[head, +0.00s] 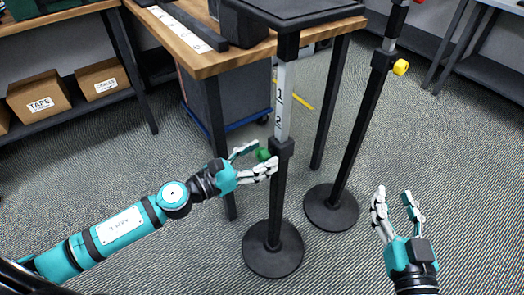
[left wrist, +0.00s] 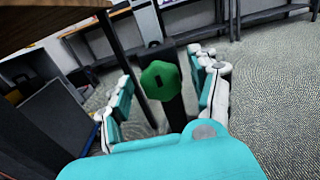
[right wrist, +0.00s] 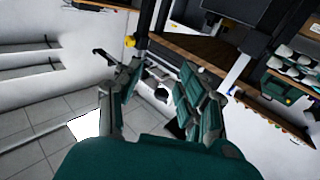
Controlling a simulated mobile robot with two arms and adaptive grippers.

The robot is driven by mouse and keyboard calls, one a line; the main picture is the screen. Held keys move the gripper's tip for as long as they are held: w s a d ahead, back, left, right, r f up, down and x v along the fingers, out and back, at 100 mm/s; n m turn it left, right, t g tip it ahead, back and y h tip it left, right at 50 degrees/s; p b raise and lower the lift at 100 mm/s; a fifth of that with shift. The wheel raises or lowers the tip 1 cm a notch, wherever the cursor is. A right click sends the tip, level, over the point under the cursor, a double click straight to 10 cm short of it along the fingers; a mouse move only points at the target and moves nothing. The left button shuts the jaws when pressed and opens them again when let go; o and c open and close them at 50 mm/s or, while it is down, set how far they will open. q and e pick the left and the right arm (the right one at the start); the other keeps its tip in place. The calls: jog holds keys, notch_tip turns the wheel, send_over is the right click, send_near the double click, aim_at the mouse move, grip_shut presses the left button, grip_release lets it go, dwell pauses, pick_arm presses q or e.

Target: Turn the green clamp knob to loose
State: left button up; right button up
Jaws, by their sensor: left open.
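The green clamp knob (head: 263,155) sits on the black clamp collar of a stand (head: 277,205) with a round black base. My left gripper (head: 258,158) is open, with its fingers to either side of the knob in the head view. In the left wrist view the knob (left wrist: 160,80) is faceted with a dark slot, and it lies between the two spread fingers, apart from both as far as I can tell. My right gripper (head: 395,197) is open and empty above the floor at the lower right; no object is between its fingers in the right wrist view.
A second stand (head: 345,160) with a yellow knob (head: 400,67) is to the right. A wooden table (head: 215,60) stands behind the green-knob stand. A shelf with cardboard boxes (head: 38,97) is at the left. The carpet between the stands and my right gripper is clear.

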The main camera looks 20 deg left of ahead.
pick_arm(q)
jog(key=shift+w+d, duration=0.3)
jog(key=shift+w, duration=0.1)
pick_arm(e)
jog(key=shift+d+f+g, duration=0.1)
jog(key=shift+f+g, duration=0.2)
jog(key=shift+f, duration=0.3)
pick_arm(q)
jog(key=c, duration=1.2)
jog(key=shift+o, duration=0.2)
